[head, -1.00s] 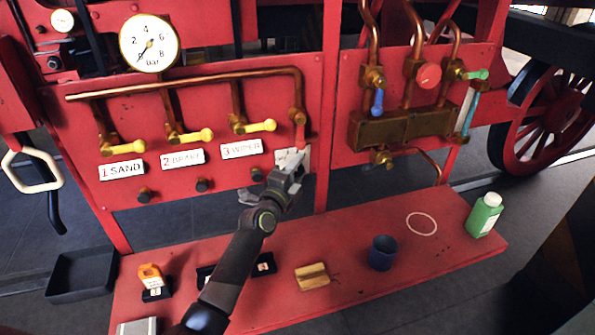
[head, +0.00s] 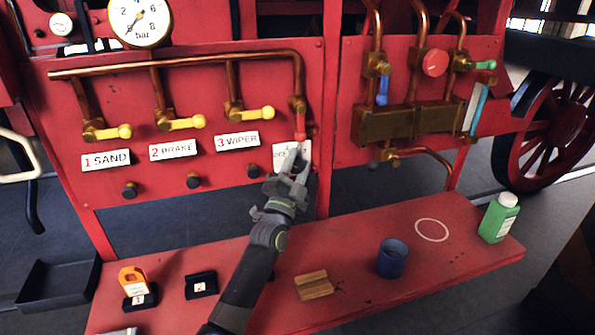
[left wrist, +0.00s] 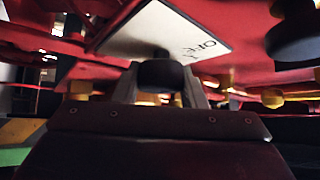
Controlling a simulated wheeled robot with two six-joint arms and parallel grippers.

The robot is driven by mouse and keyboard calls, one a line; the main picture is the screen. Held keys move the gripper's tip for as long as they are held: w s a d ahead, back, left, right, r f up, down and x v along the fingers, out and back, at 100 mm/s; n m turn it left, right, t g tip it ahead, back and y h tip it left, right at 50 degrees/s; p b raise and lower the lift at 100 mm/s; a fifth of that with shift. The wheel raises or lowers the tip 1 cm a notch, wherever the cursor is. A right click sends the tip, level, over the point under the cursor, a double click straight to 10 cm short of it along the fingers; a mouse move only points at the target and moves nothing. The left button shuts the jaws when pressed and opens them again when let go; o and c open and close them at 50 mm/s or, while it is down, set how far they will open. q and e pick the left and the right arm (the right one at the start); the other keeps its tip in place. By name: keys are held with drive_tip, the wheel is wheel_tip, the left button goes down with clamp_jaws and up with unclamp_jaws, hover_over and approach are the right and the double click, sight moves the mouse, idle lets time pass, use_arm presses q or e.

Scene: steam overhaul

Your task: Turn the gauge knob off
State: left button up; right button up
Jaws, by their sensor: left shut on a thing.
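My left gripper (head: 292,181) reaches up to the red panel, just below a white label (head: 291,152) beneath the red-handled valve. In the left wrist view a black knob (left wrist: 163,74) sits between the two fingers of the left gripper (left wrist: 165,88), which is shut on it. The label above the knob (left wrist: 165,32) shows upside down, with lettering that looks like "OFF". In the head view the gripper hides this knob. The round white pressure gauge (head: 140,20) is at the upper left, its needle pointing to the lower left. My right gripper is not in view.
Yellow-handled valves (head: 187,123) and several black knobs (head: 194,181) are left of my gripper. Below, the red bench (head: 365,285) carries a blue cup (head: 391,258), a wooden block (head: 314,286) and a green bottle (head: 499,218). A black tray (head: 60,285) lies at left.

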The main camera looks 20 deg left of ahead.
use_arm(q)
drive_tip(key=shift+n+t+y, duration=0.3)
drive_tip(key=shift+n+y, duration=0.3)
drive_tip(key=shift+n, duration=0.5)
drive_tip(key=o, duration=1)
drive_tip(key=b+v, duration=0.5)
drive_tip(key=v, duration=1.2)
drive_tip(key=shift+d+f, duration=0.15)
drive_tip(key=shift+f, duration=0.15)
